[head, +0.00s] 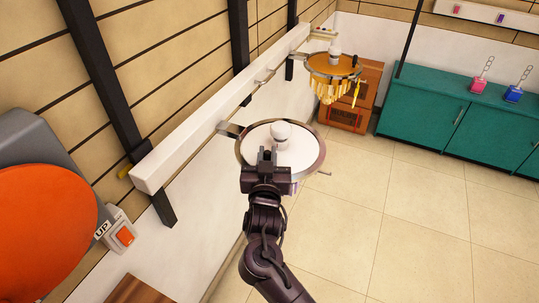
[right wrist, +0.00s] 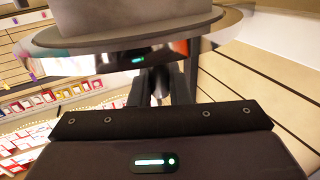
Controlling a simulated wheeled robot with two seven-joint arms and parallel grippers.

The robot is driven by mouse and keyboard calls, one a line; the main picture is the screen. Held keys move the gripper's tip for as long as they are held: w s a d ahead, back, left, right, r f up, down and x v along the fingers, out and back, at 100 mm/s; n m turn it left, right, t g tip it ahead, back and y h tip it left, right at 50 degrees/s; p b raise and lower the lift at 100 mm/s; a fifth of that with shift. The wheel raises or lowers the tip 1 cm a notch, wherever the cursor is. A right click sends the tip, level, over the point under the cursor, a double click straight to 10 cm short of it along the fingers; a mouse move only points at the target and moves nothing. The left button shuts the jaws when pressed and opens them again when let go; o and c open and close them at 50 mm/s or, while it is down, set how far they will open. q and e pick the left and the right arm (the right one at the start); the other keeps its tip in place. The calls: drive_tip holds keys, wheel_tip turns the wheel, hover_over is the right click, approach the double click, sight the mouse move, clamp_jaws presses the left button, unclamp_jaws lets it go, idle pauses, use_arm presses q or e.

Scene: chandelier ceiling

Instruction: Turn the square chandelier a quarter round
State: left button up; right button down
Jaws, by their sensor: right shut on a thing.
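No chandelier here looks square. The near chandelier (head: 308,160) is a round white plate in a metal ring with a white bulb (head: 281,131), on a bracket from the wall beam. A small peg (head: 324,173) sticks out at its right. My right gripper (head: 268,157) is at its front edge, shut on a part of it that the fingers hide. In the right wrist view the fingers (right wrist: 160,88) meet below the chandelier's grey underside (right wrist: 140,30). A second round chandelier (head: 335,66) with golden pendants hangs farther back. My left gripper is not in view.
A white beam (head: 215,110) runs along the wall past dark posts. An orange button marked UP (head: 124,235) and a large orange disc (head: 45,235) are at left. A wooden cabinet (head: 350,112) and teal cabinets (head: 425,115) stand behind. The tiled floor at right is clear.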

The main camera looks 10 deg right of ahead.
drive_tip(key=shift+w+a, duration=0.1)
idle(0.6)
drive_tip(key=c, duration=1.4)
unclamp_jaws()
drive_tip(key=shift+c, duration=0.2)
drive_tip(key=shift+s+a+f, duration=0.1)
drive_tip(key=shift+s+f, duration=0.05)
drive_tip(key=shift+s, duration=0.3)
drive_tip(key=s+a+b, duration=0.1)
drive_tip(key=s+b, duration=0.1)
drive_tip(key=s, duration=0.4)
drive_tip(key=shift+s+a, duration=0.2)
drive_tip(key=shift+s, duration=0.15)
